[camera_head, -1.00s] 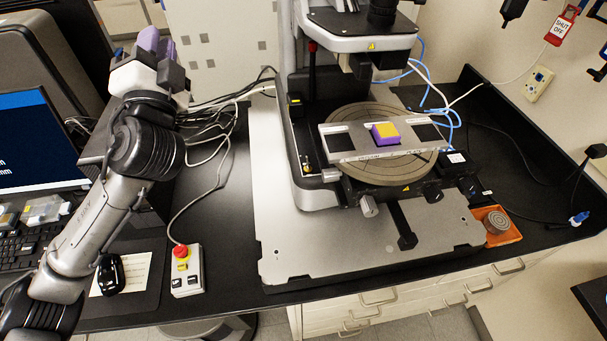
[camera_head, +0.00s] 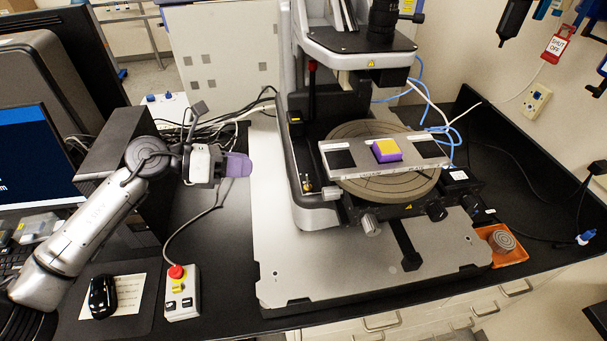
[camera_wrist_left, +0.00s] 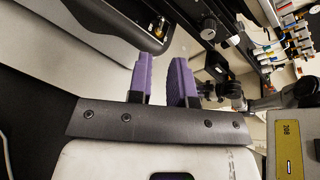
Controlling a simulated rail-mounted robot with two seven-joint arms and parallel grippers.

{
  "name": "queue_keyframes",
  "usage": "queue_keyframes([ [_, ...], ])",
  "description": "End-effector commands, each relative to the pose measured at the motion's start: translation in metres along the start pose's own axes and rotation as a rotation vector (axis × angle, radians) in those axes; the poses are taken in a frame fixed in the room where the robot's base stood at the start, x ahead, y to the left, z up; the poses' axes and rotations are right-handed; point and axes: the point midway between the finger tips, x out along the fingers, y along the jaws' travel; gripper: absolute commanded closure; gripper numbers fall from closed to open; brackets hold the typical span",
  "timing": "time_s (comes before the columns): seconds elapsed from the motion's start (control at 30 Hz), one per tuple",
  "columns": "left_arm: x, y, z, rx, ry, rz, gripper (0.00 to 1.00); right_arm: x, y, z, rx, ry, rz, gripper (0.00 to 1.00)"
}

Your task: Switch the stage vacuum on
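The profiler's round stage (camera_head: 385,193) carries a silver plate (camera_head: 335,172) with a purple-and-yellow block (camera_head: 387,151). A small brass-coloured fitting (camera_head: 307,187) sits on the profiler's dark base left of the stage; I cannot tell whether it is the vacuum switch. My left gripper (camera_head: 238,166) is left of the profiler, apart from it, with purple fingers pointing right. In the left wrist view its fingers (camera_wrist_left: 163,82) are open with an empty gap. Beyond them that view shows a dark housing with a small metal part (camera_wrist_left: 159,27).
A control box with a red button (camera_head: 182,291) stands at the front of the bench, with a mouse (camera_head: 103,296) to its left. Cables (camera_head: 205,205) lie behind and below my left gripper. An orange tray (camera_head: 513,252) sits right of the profiler's base plate.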

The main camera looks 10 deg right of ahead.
Motion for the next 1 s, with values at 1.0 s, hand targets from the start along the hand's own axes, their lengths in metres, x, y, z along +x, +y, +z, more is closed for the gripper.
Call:
queue_keyframes([
  [1.0,0.131,-0.006,-0.013,0.029,0.044,-0.022,0.81,-0.007,0.000,-0.002,0.000,-0.001,0.000,0.80],
])
